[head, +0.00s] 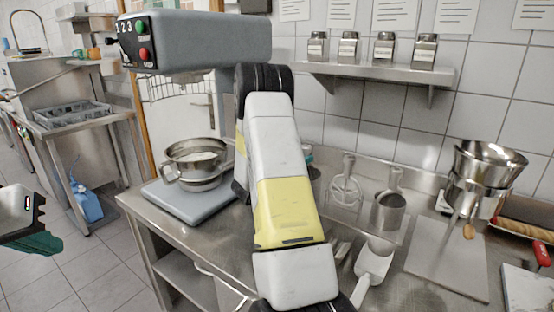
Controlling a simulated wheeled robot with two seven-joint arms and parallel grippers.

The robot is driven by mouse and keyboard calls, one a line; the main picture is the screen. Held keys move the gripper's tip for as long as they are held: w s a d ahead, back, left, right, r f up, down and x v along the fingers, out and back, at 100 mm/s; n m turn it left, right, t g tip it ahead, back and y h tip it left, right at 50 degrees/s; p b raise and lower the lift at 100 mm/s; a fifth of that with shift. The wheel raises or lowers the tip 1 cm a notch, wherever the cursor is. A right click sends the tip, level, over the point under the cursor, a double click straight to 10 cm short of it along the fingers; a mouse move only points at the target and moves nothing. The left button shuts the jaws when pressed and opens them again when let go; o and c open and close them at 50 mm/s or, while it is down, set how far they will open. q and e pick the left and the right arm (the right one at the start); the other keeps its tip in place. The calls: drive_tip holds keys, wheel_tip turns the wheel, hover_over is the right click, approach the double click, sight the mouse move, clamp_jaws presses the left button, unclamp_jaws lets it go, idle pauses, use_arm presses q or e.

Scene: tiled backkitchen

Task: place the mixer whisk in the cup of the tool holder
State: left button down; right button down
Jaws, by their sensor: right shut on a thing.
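A wire tool that looks like the mixer whisk (346,192) stands hub-up on the steel counter, right of my right arm; I cannot tell what supports it. To its right is a steel cup (387,213) with a grey shaft or handle rising behind or from it. These appear to belong to the tool holder, whose outline is unclear. My right arm crosses the middle of the view and hides its own gripper and part of the counter. My left gripper (36,243) is at the far left edge, partly cut off, away from the counter; its jaw opening is not clear.
The mixer head (196,42) is at upper left, above a steel bowl (196,162) on its grey base. A white scoop (373,264) lies in front of the cup. A shelf (380,76) holds several jars.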

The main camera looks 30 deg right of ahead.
drive_tip(key=c, duration=1.2)
unclamp_jaws()
